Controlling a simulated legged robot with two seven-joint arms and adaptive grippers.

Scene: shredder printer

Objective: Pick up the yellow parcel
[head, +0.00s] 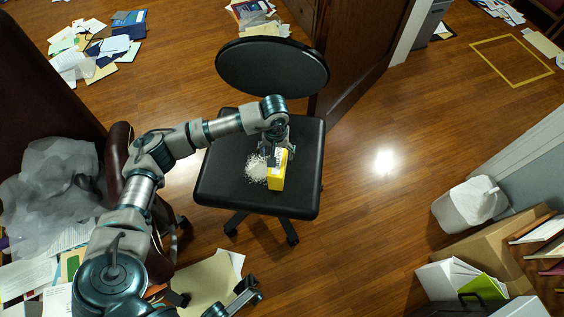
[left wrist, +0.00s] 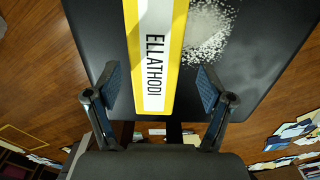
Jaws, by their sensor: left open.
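The yellow parcel (head: 278,173) is a box with a white label panel. It rests on the black chair seat (head: 232,184) beside a pile of white shreds (head: 256,168). My left gripper (head: 272,152) is over the parcel's far end in the head view. In the left wrist view the parcel (left wrist: 155,60) shows its lettered white face, and its near end lies between the open fingers of my left gripper (left wrist: 158,85). Gaps show on both sides; I cannot tell the height between them. Dark gripper-like parts, perhaps my right gripper (head: 247,290), show at the bottom edge.
The chair's backrest (head: 272,66) rises behind the seat, close to a brown wooden door (head: 365,50). Scattered papers (head: 100,48) lie at the far left. A white bin (head: 468,204) and a cardboard box (head: 500,245) stand at right. The floor right of the chair is clear.

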